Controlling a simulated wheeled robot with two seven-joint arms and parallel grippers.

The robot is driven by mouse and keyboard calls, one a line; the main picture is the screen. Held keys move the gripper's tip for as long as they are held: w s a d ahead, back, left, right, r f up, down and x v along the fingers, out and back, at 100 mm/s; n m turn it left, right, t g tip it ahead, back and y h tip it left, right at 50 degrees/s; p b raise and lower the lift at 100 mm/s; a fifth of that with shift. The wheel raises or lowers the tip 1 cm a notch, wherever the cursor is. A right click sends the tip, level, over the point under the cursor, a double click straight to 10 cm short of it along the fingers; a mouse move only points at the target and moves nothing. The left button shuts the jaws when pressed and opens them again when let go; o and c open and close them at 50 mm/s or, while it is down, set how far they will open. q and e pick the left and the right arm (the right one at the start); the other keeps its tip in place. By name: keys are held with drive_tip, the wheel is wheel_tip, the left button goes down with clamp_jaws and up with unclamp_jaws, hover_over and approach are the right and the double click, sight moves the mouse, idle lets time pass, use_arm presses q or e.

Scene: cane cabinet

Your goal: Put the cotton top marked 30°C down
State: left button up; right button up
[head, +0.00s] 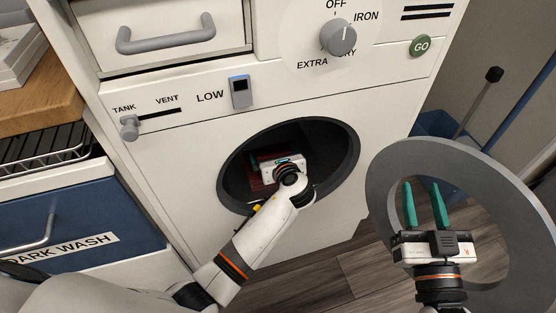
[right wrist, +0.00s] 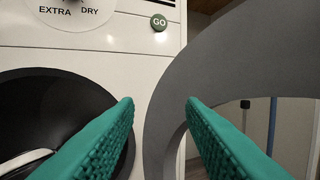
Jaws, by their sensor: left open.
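My left gripper (head: 262,160) reaches through the round opening of the dryer drum (head: 232,172), open, with its fingers inside. A dark red patch (head: 257,184), perhaps cloth, shows beside and below the gripper in the drum; the gripper hides part of it. I cannot see a 30°C mark on it, so I cannot tell whether it is the cotton top. My right gripper (head: 426,186) is open and empty in front of the grey ring door (head: 386,163). Its two teal fingers stand apart in the right wrist view (right wrist: 160,103).
The ring door stands swung open at the right. Above the drum are a dial (head: 338,37), a GO button (head: 420,46) and a LOW switch (head: 240,92). At left are a DARK WASH drawer (head: 70,220), a wire rack (head: 45,148) and a wooden top (head: 35,98). A blue bin (head: 432,124) stands behind the door.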

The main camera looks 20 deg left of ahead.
use_arm(q)
drive_tip(key=p+v, duration=0.2)
drive_tip(key=v, duration=0.3)
drive_tip(key=shift+s+d+r, duration=0.1)
drive_tip(key=shift+s+r, duration=0.05)
drive_tip(key=shift+s, duration=0.05)
drive_tip(key=p+v, duration=0.2)
drive_tip(key=v, duration=0.3)
drive_tip(key=shift+s+d+r, duration=0.1)
drive_tip(key=shift+s+d, duration=0.1)
drive_tip(key=shift+s, duration=0.05)
drive_tip(key=shift+s+d+r, duration=0.15)
drive_tip(key=shift+s+d, duration=0.05)
drive_tip(key=shift+s, duration=0.15)
use_arm(e)
drive_tip(key=s+d+f+g+h, duration=0.1)
drive_tip(key=s+d+f+g, duration=0.1)
drive_tip(key=f+g, duration=0.3)
drive_tip(key=s+d+f+g+h, duration=0.2)
drive_tip(key=s+f+g, duration=0.3)
drive_tip(key=f, duration=0.3)
drive_tip(key=shift+s+f+m+g, duration=0.15)
drive_tip(key=shift+f+m+g, duration=0.2)
drive_tip(key=shift+g, duration=0.35)
drive_tip(key=shift+d, duration=0.1)
